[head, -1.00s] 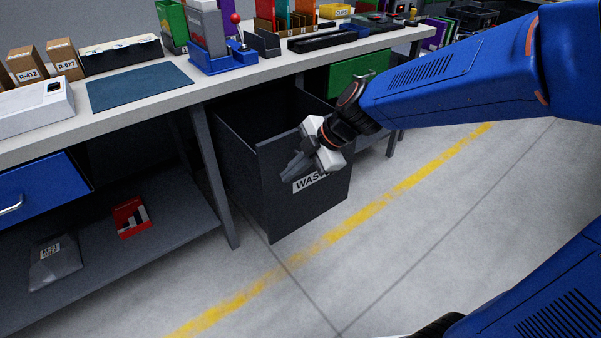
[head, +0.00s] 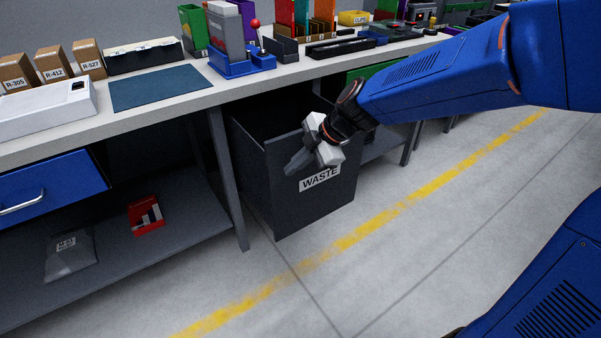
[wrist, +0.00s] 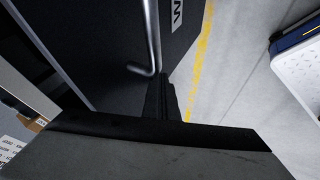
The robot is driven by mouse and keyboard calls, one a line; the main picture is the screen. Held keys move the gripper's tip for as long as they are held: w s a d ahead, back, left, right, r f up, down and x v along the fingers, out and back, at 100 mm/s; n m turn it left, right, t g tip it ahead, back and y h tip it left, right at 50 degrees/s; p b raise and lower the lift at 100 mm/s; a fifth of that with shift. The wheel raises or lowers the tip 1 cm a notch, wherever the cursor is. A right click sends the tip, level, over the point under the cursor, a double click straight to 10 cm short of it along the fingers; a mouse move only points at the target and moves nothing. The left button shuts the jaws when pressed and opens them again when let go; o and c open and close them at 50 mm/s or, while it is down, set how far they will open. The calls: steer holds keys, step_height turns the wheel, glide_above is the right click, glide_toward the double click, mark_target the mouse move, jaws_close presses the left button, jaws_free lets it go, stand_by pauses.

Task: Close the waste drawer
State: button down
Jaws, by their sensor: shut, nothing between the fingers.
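The waste drawer is a deep dark-grey bin under the bench, pulled out, with its open top showing. Its front (head: 310,213) carries a white "WASTE" label (head: 320,178). My gripper (head: 297,166) is in front of the upper part of this front, left of and above the label. Its fingers are shut and empty. In the wrist view the shut fingers (wrist: 162,100) are close to the dark front (wrist: 110,55), near the lower end of a bar handle (wrist: 150,45). Whether they touch the front I cannot tell. In the head view my gripper hides the handle.
The workbench (head: 150,112) runs above, with a grey leg (head: 228,180) just left of the drawer. A blue drawer (head: 50,185) stands partly out at the left. A lower shelf holds a red box (head: 146,215). The floor (head: 400,260) in front is clear.

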steer(key=w+a, duration=0.7)
steer(key=w, duration=0.3)
steer(key=w+a, duration=0.7)
steer(key=w, duration=0.3)
steer(key=shift+w, duration=0.4)
steer(key=shift+w+r, duration=0.1)
steer(key=shift+r, duration=0.1)
